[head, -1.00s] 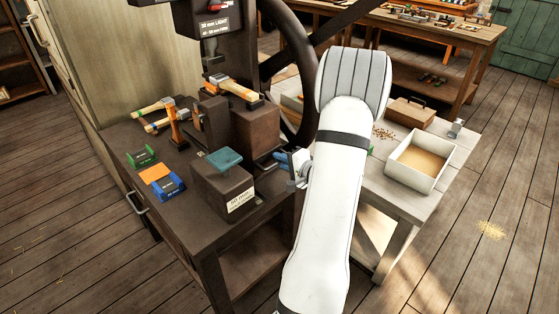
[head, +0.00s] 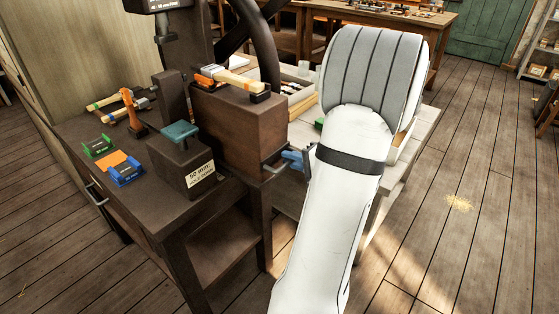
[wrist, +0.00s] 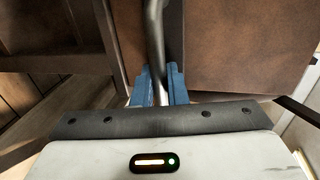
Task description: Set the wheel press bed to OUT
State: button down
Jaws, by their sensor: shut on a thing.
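A dark bar handle (wrist: 155,40) shows in the wrist view, upright in front of brown faces. My gripper (head: 292,160), with blue fingers, is at the bed's right side. In the wrist view my gripper (wrist: 160,85) is shut on the handle, one finger on each side of it. Part of the dark handwheel (head: 270,50) rises behind the bed. My arm hides some of the area right of the bed. No OUT mark is readable.
A dark block with a green top (head: 180,160) and a white label stands left of the bed. A pale table (head: 425,125) stands behind my arm. Floor at right is open.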

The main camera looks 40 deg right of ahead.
jog(key=f+b+v, duration=0.1)
jog(key=v, duration=0.6)
jog(key=shift+s+f+b, duration=0.25)
jog(key=shift+f+b, duration=0.1)
jog(key=c, duration=1.6)
grip_release()
jog(key=shift+s+d, duration=0.1)
jog(key=shift+s, duration=0.15)
jog(key=shift+c, duration=0.2)
jog(key=shift+o, duration=0.5)
jog(key=shift+w, duration=0.1)
jog(key=shift+r, duration=0.1)
jog(key=v, duration=0.8)
jog(key=shift+p, duration=0.35)
